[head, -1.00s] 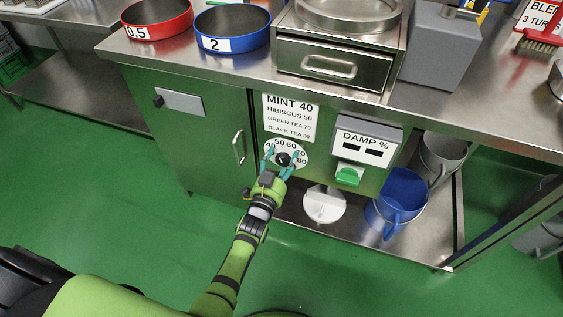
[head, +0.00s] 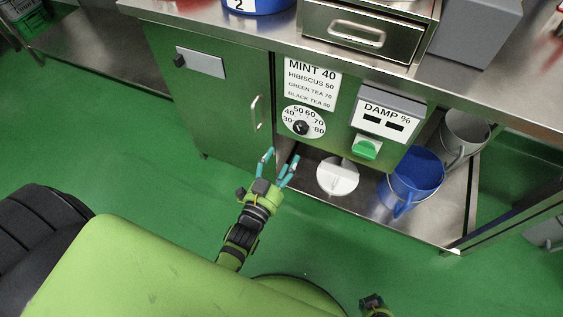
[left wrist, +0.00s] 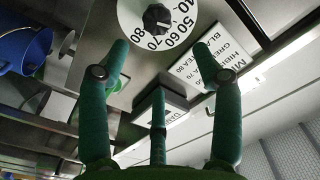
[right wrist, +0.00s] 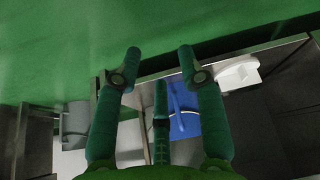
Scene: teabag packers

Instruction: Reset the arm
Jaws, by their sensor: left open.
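My left gripper (head: 281,160) has its teal fingers spread and empty, in front of the green cabinet and below-left of the round white dial (head: 303,122). The dial has a dark knob at its middle and numbers around it. It also shows at the top of the left wrist view (left wrist: 157,18), beyond the open fingers (left wrist: 161,60), with a gap between. My right gripper's fingers (right wrist: 160,62) are spread with nothing between them in the right wrist view. Its fingers cannot be made out in the head view.
A sign with tea names (head: 311,83) is above the dial. Right of it are the DAMP % panel (head: 386,116) and a green button (head: 366,148). A blue bucket (head: 415,178) and a white disc (head: 338,177) sit on the low shelf. Open green floor (head: 110,165) lies at left.

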